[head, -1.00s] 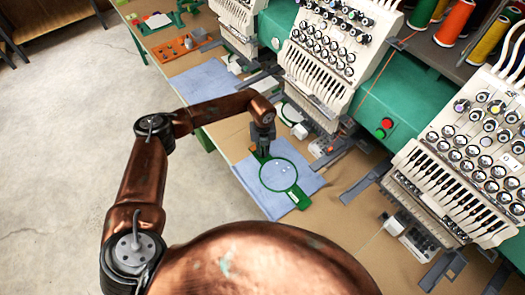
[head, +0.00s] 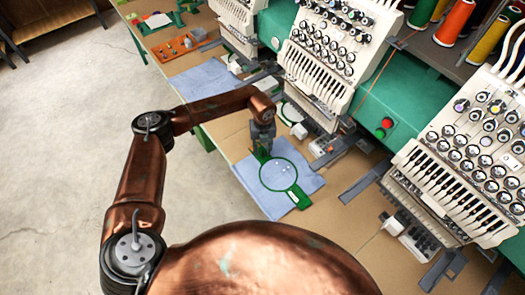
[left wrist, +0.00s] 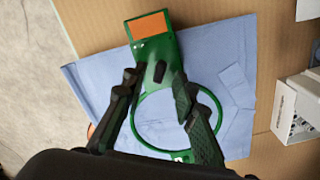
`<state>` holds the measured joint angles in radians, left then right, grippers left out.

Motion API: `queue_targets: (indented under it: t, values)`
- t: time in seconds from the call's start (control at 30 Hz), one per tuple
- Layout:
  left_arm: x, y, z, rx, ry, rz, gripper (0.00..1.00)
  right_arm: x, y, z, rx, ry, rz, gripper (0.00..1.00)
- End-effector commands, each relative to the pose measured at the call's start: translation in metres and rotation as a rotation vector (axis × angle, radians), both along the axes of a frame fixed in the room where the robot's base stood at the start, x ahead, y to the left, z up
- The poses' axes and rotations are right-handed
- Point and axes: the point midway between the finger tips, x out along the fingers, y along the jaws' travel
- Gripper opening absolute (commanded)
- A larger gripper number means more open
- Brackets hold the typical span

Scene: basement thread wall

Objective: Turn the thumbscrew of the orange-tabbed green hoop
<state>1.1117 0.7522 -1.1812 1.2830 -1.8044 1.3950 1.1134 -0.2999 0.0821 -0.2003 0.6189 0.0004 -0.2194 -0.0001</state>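The green hoop (head: 297,186) lies flat on a blue cloth (head: 248,178) on the table. In the left wrist view the hoop (left wrist: 137,128) has a green plate with an orange tab (left wrist: 149,25) at the top; the tab is hidden in the head view. A small dark part, which looks like the thumbscrew (left wrist: 159,71), sits between tab and ring. My left gripper (left wrist: 156,82) is open, its fingers apart on either side of that part. I cannot tell whether they touch it. In the head view the left gripper (head: 262,149) points down at the hoop's far end.
White embroidery machines (head: 325,50) with dark arms line the table's back. A second blue cloth (head: 205,80) and an orange tray (head: 180,46) lie farther along the table. Bare tabletop shows around the cloth. A white box (left wrist: 297,108) stands right in the wrist view.

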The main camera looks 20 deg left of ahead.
Motion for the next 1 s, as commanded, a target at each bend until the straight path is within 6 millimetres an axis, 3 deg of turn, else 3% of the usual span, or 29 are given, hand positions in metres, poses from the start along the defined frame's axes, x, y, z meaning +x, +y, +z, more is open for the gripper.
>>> queue_targets:
  t: [0.3,0.5,0.7,1.0]
  values:
    - [0.001,0.0,0.066,0.001,-0.004,0.0,0.26,0.001,0.001,0.0,0.001,-0.001,-0.001,0.31]
    - [0.001,0.0,0.095,0.001,-0.002,0.0,0.26,0.001,0.002,0.0,0.002,-0.001,-0.001,0.31]
    - [0.0,0.0,0.106,-0.001,0.0,0.0,0.26,0.001,0.002,0.0,0.002,-0.001,-0.001,0.31]
    - [0.0,0.0,0.106,0.0,0.0,0.0,0.26,0.001,0.002,0.0,0.002,-0.001,-0.001,0.31]
